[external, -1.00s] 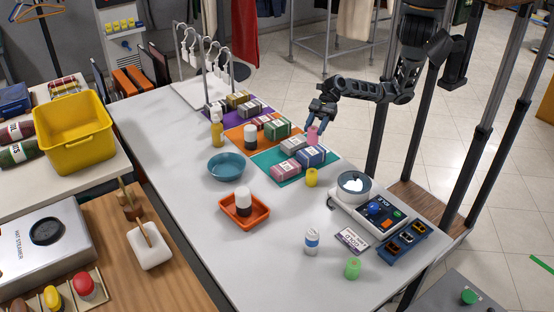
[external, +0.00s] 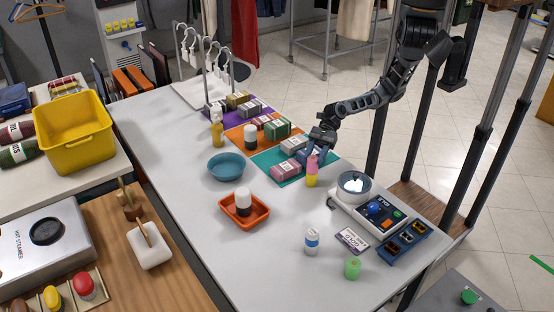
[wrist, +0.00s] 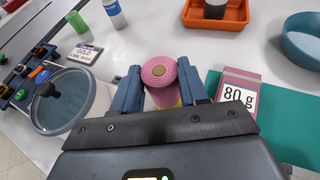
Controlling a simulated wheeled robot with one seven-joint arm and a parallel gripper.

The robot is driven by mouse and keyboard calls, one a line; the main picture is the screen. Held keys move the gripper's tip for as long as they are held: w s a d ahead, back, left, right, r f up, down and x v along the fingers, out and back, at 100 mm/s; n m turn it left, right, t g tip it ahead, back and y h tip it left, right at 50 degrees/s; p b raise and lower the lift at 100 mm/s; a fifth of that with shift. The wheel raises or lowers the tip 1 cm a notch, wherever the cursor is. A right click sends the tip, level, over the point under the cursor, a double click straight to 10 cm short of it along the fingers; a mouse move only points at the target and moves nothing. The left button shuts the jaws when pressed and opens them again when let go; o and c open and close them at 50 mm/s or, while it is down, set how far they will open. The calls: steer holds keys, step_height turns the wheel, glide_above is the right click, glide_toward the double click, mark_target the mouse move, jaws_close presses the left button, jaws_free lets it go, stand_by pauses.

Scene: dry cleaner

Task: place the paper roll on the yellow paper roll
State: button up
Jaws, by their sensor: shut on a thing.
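The pink paper roll (external: 312,163) is upright between the fingers of my gripper (external: 318,153). In the wrist view the roll's pink spiral end (wrist: 159,72) shows between the two fingers of my gripper (wrist: 160,84), which are shut on it. The yellow paper roll (external: 311,181) stands on the white table, directly below the pink roll. The two look stacked and touching in the external view, though the fingers partly hide the joint. A sliver of yellow shows below the pink roll in the wrist view.
Left of the rolls, boxes (external: 286,170) stand on a teal mat (external: 262,159). A scale with a round bowl (external: 354,184) is to the right. An orange tray (external: 262,215) and a blue bowl (external: 224,178) lie to the left. The table in front of the rolls is clear.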

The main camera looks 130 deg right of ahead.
steer(key=o, duration=1.1)
steer(key=shift+f, duration=0.1)
steer(key=shift+c, duration=0.2)
steer(key=b+v, duration=0.1)
steer(key=v, duration=1.1)
steer(key=s+a+f+n+h, duration=0.1)
steer(key=s+f+n+h, duration=0.45)
steer(key=s+n, duration=0.6)
steer(key=s+a+r+n+t, duration=0.1)
steer(key=s+a+r+n, duration=0.1)
steer(key=a+n, duration=0.3)
steer(key=s+a+r+n+t, duration=0.1)
steer(key=s+a+r+n, duration=0.2)
steer(key=n, duration=1.1)
steer(key=a+r, duration=0.1)
steer(key=a, duration=0.1)
steer(key=shift+a+r+t+h, duration=0.25)
steer(key=shift+a+t+h, duration=0.05)
steer(key=shift+a+h, duration=0.1)
